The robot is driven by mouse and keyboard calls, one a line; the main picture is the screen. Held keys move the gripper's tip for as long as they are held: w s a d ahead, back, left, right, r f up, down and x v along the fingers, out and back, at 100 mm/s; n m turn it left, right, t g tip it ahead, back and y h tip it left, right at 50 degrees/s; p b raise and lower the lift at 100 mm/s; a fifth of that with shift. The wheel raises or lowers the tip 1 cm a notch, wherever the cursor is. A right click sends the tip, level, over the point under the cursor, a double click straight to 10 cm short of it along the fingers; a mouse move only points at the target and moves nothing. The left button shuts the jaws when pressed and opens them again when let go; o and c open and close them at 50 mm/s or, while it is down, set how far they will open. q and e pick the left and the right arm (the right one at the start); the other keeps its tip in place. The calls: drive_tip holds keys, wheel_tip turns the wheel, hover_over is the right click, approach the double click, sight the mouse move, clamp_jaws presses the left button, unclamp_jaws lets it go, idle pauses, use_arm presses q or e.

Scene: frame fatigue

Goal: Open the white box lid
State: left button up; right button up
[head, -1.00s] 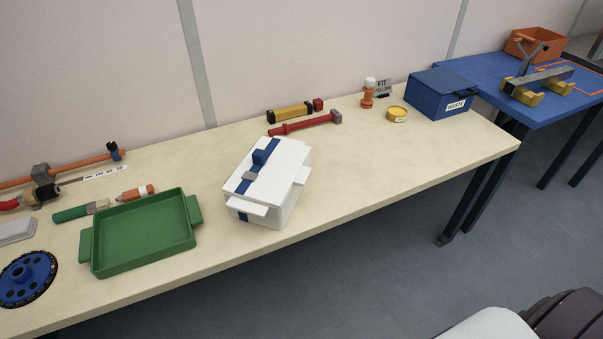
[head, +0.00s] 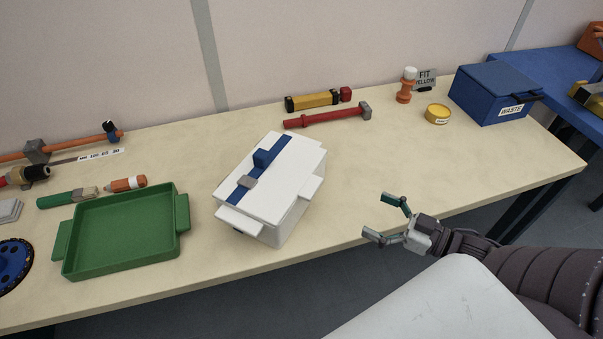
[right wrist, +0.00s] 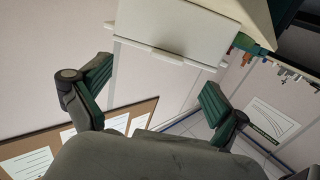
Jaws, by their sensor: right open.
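The white box (head: 268,205) stands on the table, its lid (head: 290,165) closed. A blue strap (head: 245,185) with a raised blue block (head: 264,157) and a grey clasp (head: 246,182) runs across the lid. White tabs stick out at its front and right side. My right gripper (head: 384,218) is open and empty, to the right of the box at the table's front edge, apart from it. In the right wrist view the open fingers (right wrist: 148,98) show with nothing between them. My left gripper is not in view.
A green tray (head: 125,240) lies left of the box. A red tool (head: 325,116) and a yellow-black bar (head: 312,101) lie behind it. A blue waste box (head: 490,100) and a yellow tin (head: 437,114) stand at the right. The table right of the box is clear.

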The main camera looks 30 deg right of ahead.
sight(317, 189)
drive_tip(key=shift+n+y, duration=0.4)
drive_tip(key=shift+y, duration=0.3)
drive_tip(key=x, duration=0.4)
drive_tip(key=r+b+x, duration=0.1)
drive_tip(key=x, duration=0.4)
drive_tip(key=a+x, duration=0.1)
drive_tip(key=x, duration=0.4)
drive_tip(key=shift+s+a+r, duration=0.1)
drive_tip(key=shift+s+r, duration=0.25)
drive_tip(key=shift+r, duration=0.05)
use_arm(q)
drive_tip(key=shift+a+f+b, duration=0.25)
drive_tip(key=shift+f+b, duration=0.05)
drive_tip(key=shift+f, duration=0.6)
use_arm(e)
drive_tip(key=shift+w+a, duration=0.35)
drive_tip(key=shift+w, duration=0.15)
drive_tip(key=shift+c, duration=0.2)
